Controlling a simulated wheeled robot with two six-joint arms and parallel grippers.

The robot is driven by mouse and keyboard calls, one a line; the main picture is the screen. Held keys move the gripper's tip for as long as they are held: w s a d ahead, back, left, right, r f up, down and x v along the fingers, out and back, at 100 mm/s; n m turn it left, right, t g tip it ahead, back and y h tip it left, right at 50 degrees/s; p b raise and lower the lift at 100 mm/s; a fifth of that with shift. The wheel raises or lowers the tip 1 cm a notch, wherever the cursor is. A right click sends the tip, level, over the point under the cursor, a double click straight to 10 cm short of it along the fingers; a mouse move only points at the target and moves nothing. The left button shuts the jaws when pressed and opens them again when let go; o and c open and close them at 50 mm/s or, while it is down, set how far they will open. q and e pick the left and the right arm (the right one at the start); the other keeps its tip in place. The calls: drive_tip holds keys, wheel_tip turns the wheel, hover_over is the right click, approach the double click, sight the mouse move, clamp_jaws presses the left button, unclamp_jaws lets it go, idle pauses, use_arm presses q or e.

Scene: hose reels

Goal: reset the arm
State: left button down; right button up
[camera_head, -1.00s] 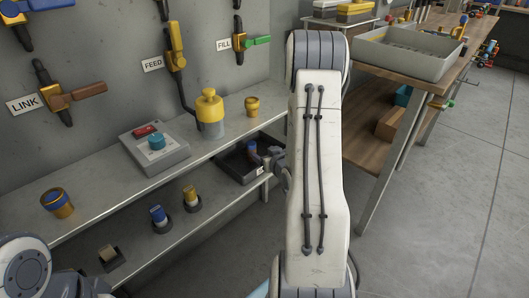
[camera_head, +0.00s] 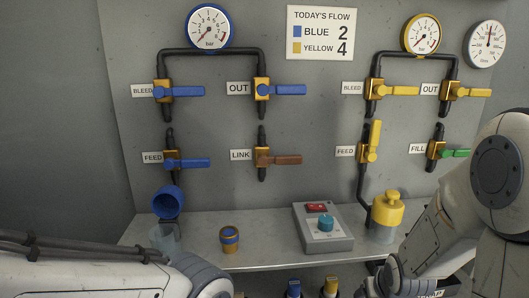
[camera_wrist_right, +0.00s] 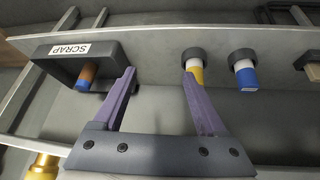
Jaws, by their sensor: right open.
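My right arm (camera_head: 440,240) reaches down at the right of the head view; its fingers are hidden there. In the right wrist view my right gripper (camera_wrist_right: 158,85) is open and empty. Ahead and left of it is the dark SCRAP tray (camera_wrist_right: 115,52) with a brown and blue cylinder (camera_wrist_right: 87,76) lying in it. My left arm (camera_head: 90,270) crosses the lower left of the head view; its gripper is out of view.
A yellow-and-white cylinder (camera_wrist_right: 193,68) and a blue-and-white one (camera_wrist_right: 244,74) sit in round holders close to the right finger. Valves line the wall.

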drive_tip(key=s+a+r+n+g+y, duration=0.1)
drive_tip(key=s+a+r+n+g, duration=0.25)
drive_tip(key=s+a, duration=0.75)
drive_tip(key=s+a+r+n+g+y, duration=0.15)
drive_tip(key=s+a+r+n, duration=0.3)
drive_tip(key=s+a, duration=0.65)
wheel_tip(320, 180, up, 29)
drive_tip(key=p, duration=2.9)
drive_tip(key=shift+r+g+p, duration=0.15)
drive_tip(key=shift+g+p, duration=0.15)
drive_tip(key=shift+g, duration=0.1)
